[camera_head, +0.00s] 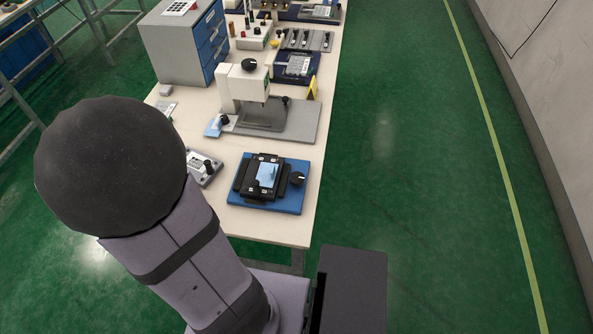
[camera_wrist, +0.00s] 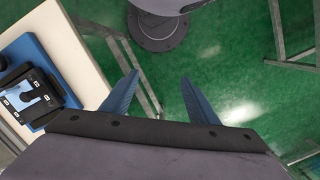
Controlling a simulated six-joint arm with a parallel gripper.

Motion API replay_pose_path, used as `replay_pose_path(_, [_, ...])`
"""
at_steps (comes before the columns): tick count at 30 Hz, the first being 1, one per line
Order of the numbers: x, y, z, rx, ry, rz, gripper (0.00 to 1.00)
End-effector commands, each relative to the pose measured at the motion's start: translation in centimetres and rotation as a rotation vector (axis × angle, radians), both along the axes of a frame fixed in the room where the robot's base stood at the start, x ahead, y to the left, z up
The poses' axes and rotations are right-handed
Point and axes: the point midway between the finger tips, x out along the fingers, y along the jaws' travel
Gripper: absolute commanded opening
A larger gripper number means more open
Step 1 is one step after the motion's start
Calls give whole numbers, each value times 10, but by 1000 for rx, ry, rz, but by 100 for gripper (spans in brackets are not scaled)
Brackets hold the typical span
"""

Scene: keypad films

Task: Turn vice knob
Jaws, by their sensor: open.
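The vice (camera_head: 243,193) has a blue base and black jaws and sits near the front end of the bench. Its round black knob (camera_head: 297,179) is on its right side. A black device with a light-blue screen (camera_head: 267,172) sits between the jaws. My gripper (camera_wrist: 159,76) has two blue fingers, apart and empty, over the green floor beside the bench, clear of the vice. My gripper does not show in the head view.
The pale bench (camera_head: 270,226) runs away from me. A white press-like machine (camera_head: 247,88) on a grey plate stands behind the vice. A small grey box with a black knob (camera_head: 204,168) is left of the vice, partly behind my arm. The floor to the right is clear.

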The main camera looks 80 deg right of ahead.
Motion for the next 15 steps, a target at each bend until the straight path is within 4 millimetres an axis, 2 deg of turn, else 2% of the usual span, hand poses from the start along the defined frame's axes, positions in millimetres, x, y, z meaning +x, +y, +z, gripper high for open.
replay_pose_path(3, [-23, -30, -4, 28, 34, -188, 54])
replay_pose_path(8, [-51, -72, -10, 53, 52, -425, 54])
replay_pose_path(15, [-104, -137, -20, 69, 50, -743, 54])
